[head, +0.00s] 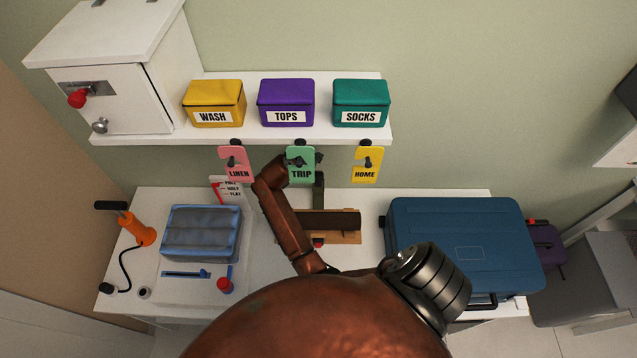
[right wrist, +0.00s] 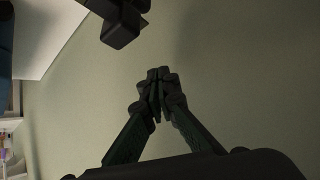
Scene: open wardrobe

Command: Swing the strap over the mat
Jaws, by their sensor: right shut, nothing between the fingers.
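The rolled brown mat (head: 335,221) lies on a wooden holder (head: 352,238) in the middle of the table, with a red knob at its front. My right gripper (head: 308,160) is shut and empty, up near the strap's top and in front of the green TRIP tag. I cannot tell if it touches the strap. In the right wrist view its fingertips (right wrist: 157,78) meet in front of the plain wall. My left gripper is not in view.
A blue suitcase (head: 462,240) lies to the right of the mat. The LINEN (head: 237,174) and HOME (head: 367,167) tags hang below the shelf (head: 240,136).

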